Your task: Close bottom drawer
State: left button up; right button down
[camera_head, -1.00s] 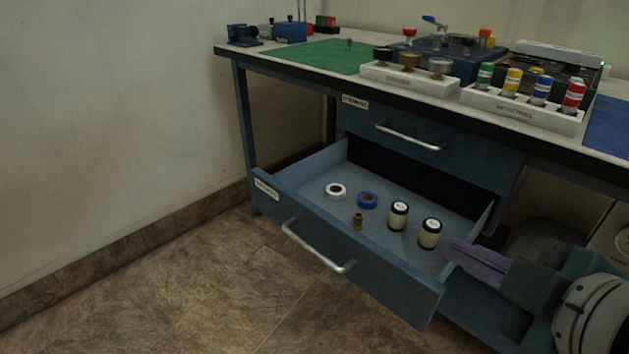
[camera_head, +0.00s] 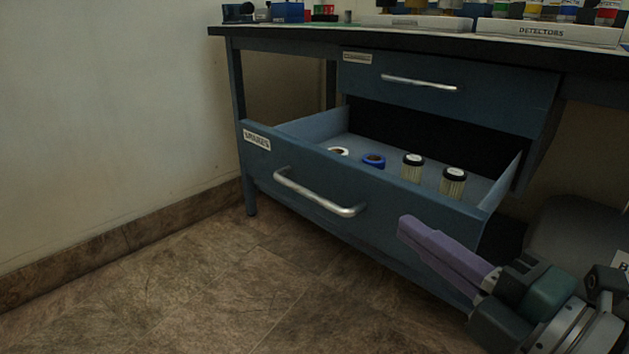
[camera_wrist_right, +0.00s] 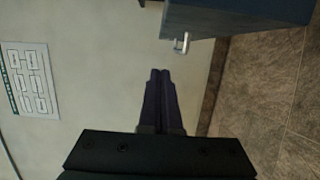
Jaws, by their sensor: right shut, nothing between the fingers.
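The bottom drawer (camera_head: 366,209) of the blue bench is pulled out in the head view, with a silver bar handle (camera_head: 315,194) on its front. Inside stand two dark-capped jars (camera_head: 412,168), and a blue ring (camera_head: 374,160) and a white ring (camera_head: 340,151) lie to their left. My right gripper (camera_head: 404,228) has purple fingers that are shut and empty. In the head view it appears in front of the right part of the drawer front; I cannot tell if it touches. In the right wrist view the shut fingers (camera_wrist_right: 160,76) point toward the wall. My left gripper is not in view.
The upper drawer (camera_head: 440,92) is shut above the open one. The benchtop (camera_head: 350,30) carries a rack labelled DETECTORS (camera_head: 550,32) and other gear. Open tiled floor (camera_head: 190,290) lies in front of the drawer. A poster (camera_wrist_right: 28,80) hangs on the wall.

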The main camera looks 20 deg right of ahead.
aim_at(413, 203)
jog(key=w, duration=0.1)
jog(key=w+d+b, duration=0.1)
jog(key=w, duration=0.1)
jog(key=w+d, duration=0.1)
jog(key=w, duration=0.1)
jog(key=shift+w+d+f, duration=0.1)
jog(key=shift+w+d, duration=0.05)
jog(key=shift+d, duration=0.05)
jog(key=shift+w+d+b, duration=0.15)
jog(key=shift+d+b, duration=0.15)
jog(key=shift+d, duration=0.1)
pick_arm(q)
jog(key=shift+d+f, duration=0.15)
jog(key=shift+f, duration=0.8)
pick_arm(e)
jog(key=shift+d, duration=0.1)
